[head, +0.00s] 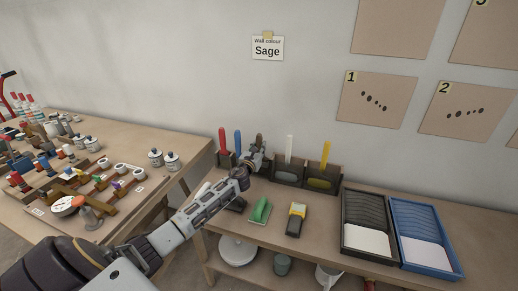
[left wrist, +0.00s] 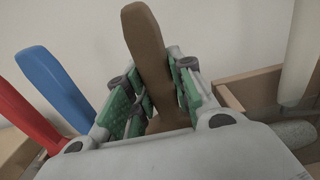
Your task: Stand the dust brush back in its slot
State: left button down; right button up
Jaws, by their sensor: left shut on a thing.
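The dust brush, seen as a brown handle (left wrist: 148,45), stands nearly upright between the green-padded fingers of my left gripper (left wrist: 152,97) in the left wrist view. In the head view my left gripper (head: 256,158) is at the wooden rack (head: 318,190) along the wall, shut on the brown handle (head: 260,139). The gripper hides the brush's lower end, so I cannot tell how deep it sits in the slot. My right gripper is not in view.
Red (head: 222,140) and blue (head: 238,142) handles stand left of my gripper; white (head: 290,148) and yellow (head: 325,155) ones stand right. A green tool (head: 260,210), a yellow-black tool (head: 296,218), a black tray (head: 368,220) and a blue tray (head: 425,235) lie on the bench.

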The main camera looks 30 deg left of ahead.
pick_arm(q)
jog(key=shift+f+b, duration=0.35)
jog(key=shift+f, duration=0.15)
jog(key=c, duration=1.1)
grip_release()
jog(key=shift+c, duration=0.2)
jog(key=v, duration=1.2)
dwell(0.8)
